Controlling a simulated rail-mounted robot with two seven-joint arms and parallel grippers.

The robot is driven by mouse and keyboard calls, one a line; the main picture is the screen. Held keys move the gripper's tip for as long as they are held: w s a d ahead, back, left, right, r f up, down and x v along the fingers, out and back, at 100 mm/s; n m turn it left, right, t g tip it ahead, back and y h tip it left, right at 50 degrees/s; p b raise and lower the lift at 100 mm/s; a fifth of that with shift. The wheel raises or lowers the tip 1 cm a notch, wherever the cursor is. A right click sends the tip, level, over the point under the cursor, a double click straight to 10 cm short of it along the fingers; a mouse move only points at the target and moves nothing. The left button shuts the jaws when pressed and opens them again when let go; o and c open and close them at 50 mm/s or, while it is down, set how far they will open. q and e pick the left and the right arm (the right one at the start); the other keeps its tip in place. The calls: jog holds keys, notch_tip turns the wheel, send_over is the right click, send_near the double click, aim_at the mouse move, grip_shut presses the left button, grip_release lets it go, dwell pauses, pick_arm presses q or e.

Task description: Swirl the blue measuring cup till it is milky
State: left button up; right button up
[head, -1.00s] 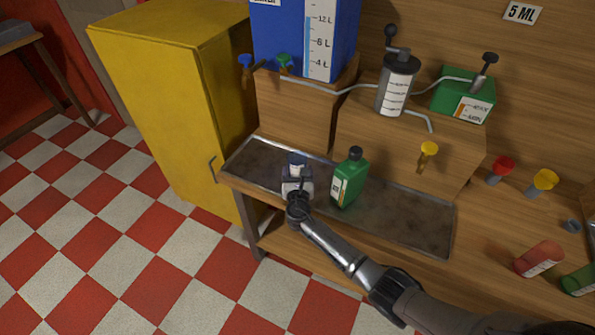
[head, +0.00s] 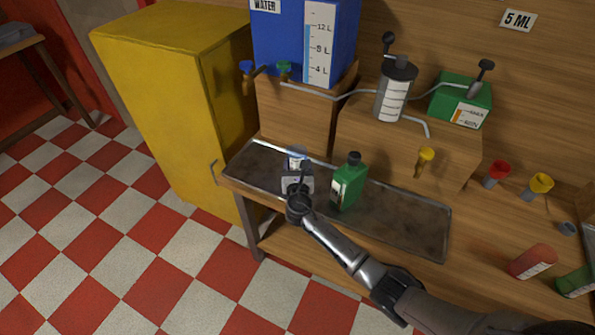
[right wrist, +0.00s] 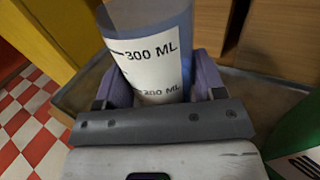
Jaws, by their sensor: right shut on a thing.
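The blue measuring cup (head: 296,153) is a small bluish cylinder over the left part of the metal tray. The right wrist view shows it close up (right wrist: 158,45), with a white label reading 300 ML. My right gripper (head: 297,170) is shut on the cup, with its purple finger pads (right wrist: 160,85) on both sides of it. The cup looks roughly upright, with a slight tilt in the wrist view. Whether it touches the tray is unclear. Its contents and how cloudy they are cannot be made out. My left gripper is not in view.
A green bottle (head: 349,184) with a black cap stands on the tray (head: 410,225), close right of my gripper. Behind are a blue water tank (head: 280,40) with taps, a grey dispenser (head: 392,95) and a green box (head: 455,97). A yellow cabinet (head: 165,100) stands left.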

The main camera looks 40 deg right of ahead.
aim_at(298, 158)
notch_tip(298, 158, up, 5)
jog(key=shift+p, duration=0.85)
jog(key=shift+r+p, duration=0.3)
jog(key=shift+r, duration=0.1)
notch_tip(298, 158, up, 4)
jog(key=p, duration=0.4)
jog(key=shift+r+p, duration=0.1)
jog(key=shift+p, duration=0.2)
